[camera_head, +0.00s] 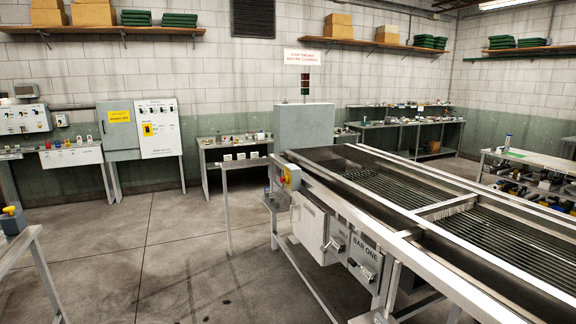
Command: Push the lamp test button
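I cannot single out a lamp test button; the controls and labels are too small to read. A white control panel (164,139) with small controls along its top and a yellow switch plate (147,129) stands at the back left. A grey cabinet (115,143) with a yellow label is beside it. A grey control box (24,119) with several small dials or buttons is on the wall at the far left. A yellow and red control (292,176) sits on the sizer's near left corner. My gripper is not in view.
The roller sizer (405,236) fills the right side, with a grey housing (304,127) and a dark signal lamp column (305,84) at its far end. A bench corner (14,252) with a yellow-topped box juts in at left. Open concrete floor (150,240) lies between.

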